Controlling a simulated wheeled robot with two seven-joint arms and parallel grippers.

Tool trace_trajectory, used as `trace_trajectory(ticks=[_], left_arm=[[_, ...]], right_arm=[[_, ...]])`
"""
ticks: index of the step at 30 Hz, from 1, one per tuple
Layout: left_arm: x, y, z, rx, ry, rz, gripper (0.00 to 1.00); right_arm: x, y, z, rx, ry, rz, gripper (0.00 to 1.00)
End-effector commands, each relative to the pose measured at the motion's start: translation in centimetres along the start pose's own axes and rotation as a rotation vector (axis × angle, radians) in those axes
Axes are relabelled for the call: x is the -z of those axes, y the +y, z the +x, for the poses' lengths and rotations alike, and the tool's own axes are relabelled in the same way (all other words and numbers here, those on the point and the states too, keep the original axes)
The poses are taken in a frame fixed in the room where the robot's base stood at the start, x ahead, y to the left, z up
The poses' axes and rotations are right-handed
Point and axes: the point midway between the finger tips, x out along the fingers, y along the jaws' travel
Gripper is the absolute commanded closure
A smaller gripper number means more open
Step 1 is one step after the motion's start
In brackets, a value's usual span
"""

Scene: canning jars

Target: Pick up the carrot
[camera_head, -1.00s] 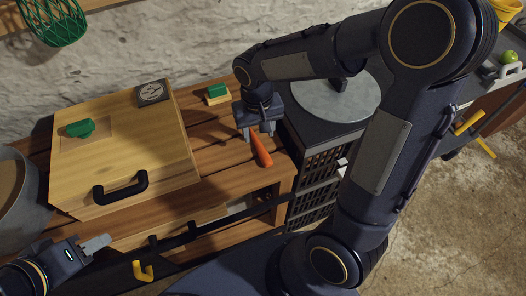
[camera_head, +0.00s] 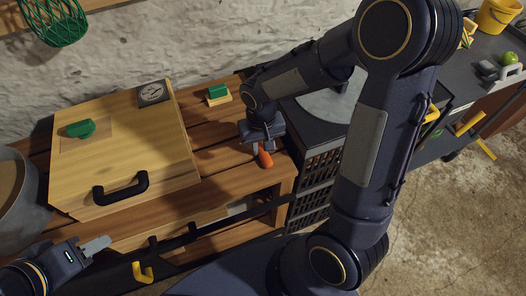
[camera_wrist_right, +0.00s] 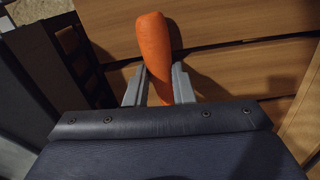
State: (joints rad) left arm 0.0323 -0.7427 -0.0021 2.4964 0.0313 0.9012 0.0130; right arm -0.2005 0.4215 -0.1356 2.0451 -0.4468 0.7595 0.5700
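The orange carrot (camera_head: 265,158) lies on the brown slatted wooden top, near its right end. My right gripper (camera_head: 263,146) is down over it, hiding its rear part in the head view. In the right wrist view, the carrot (camera_wrist_right: 154,50) runs between the two grey fingers of my right gripper (camera_wrist_right: 159,85), its thick end pointing away and its narrow part hidden behind the gripper body. The fingers are very close to its sides; whether they grip it is unclear. My left gripper (camera_head: 97,245) is at the lower left, far from the carrot, its opening unclear.
A wooden box with a black handle (camera_head: 121,188) stands left of the carrot. A green-and-yellow block (camera_head: 217,94) lies behind. A dark crate (camera_head: 313,187) and a round grey disc (camera_head: 328,103) are to the right. A grey pot (camera_head: 22,205) is at far left.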

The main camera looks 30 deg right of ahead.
Motion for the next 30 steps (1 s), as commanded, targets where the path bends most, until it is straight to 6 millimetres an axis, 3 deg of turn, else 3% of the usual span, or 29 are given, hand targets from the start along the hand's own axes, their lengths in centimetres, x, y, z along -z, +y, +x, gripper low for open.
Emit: trace_trajectory(ticks=[11,19,27,30], left_arm=[[0.0,0.0,-0.1,0.000,0.000,0.000,0.64],[0.2,0.2,-0.4,0.000,0.000,0.000,0.64],[0.3,0.3,-0.6,0.000,0.000,0.000,0.64],[0.2,0.2,-0.4,0.000,0.000,0.000,0.64]], right_arm=[[0.0,0.0,-0.3,0.000,0.001,0.000,0.91],[0.0,-0.1,-3.6,0.003,0.006,-0.001,0.91],[-3.2,-4.2,-9.6,0.004,0.007,-0.008,0.91],[-4.9,-6.3,-10.4,0.002,0.004,-0.009,0.91]])
